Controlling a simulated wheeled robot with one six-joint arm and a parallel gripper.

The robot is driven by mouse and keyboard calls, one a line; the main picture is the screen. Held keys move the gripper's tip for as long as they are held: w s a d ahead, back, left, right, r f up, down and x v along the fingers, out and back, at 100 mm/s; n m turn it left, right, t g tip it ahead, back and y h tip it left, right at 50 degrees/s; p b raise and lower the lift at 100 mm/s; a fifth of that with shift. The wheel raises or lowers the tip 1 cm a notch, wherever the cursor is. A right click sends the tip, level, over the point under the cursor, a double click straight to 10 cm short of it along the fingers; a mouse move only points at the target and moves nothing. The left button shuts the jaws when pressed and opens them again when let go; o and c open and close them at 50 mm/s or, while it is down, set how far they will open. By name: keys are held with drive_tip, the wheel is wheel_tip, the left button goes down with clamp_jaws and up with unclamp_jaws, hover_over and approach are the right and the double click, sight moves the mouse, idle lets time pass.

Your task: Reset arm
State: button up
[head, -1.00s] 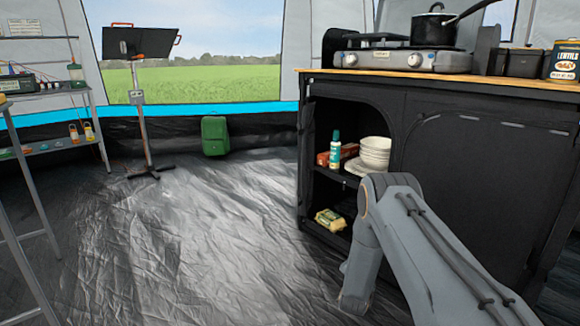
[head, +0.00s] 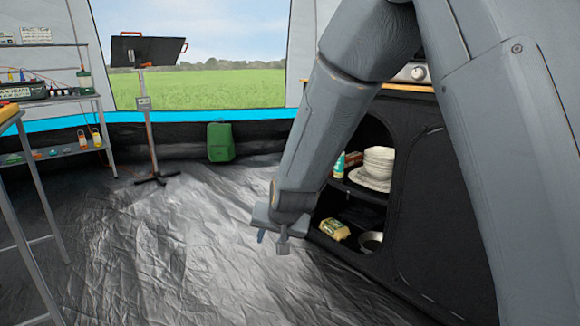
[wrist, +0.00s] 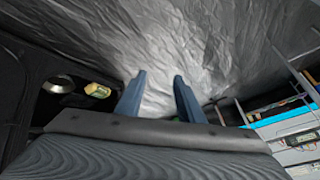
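My gripper (head: 272,238) hangs at the end of my raised, bent arm, in front of the left edge of the black cabinet (head: 440,220) in the head view. In the wrist view my gripper's two blue fingers (wrist: 160,95) stand apart with bare floor between them. It is open and empty. My arm hides much of the cabinet's top and the stove there.
The cabinet's open shelves hold stacked white bowls (head: 379,160), a yellow packet (head: 334,229) and a metal bowl (head: 371,242). A green container (head: 221,142) and a stand (head: 149,110) are at the back. A metal rack (head: 60,100) is left. The middle floor is clear.

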drive_tip(key=s+a+r+n+g, duration=0.15)
drive_tip(key=s+r, duration=0.25)
drive_tip(key=s, duration=0.5)
drive_tip(key=s+a+r+n+g, duration=0.1)
drive_tip(key=s+r+n+g, duration=0.15)
drive_tip(key=s, duration=0.75)
drive_tip(key=s+d+r+n+g+h+p, duration=0.1)
drive_tip(key=s+d+r+n, duration=0.15)
drive_tip(key=s, duration=0.65)
drive_tip(key=s+d+r+n+g+p, duration=0.1)
drive_tip(key=s+d+r+g, duration=0.15)
drive_tip(key=s, duration=0.65)
drive_tip(key=d+r+m+h+p, duration=0.1)
drive_tip(key=d+r+m+p, duration=0.2)
drive_tip(key=d+r+p, duration=0.8)
drive_tip(key=d+r+m+p, duration=0.3)
drive_tip(key=d+r+p, duration=0.7)
drive_tip(key=r+p, duration=0.7)
drive_tip(key=t+p, duration=0.1)
drive_tip(key=p, duration=0.8)
drive_tip(key=shift+s+d+h+p, duration=0.35)
drive_tip(key=shift+s+d+h, duration=0.05)
drive_tip(key=shift+c, duration=0.4)
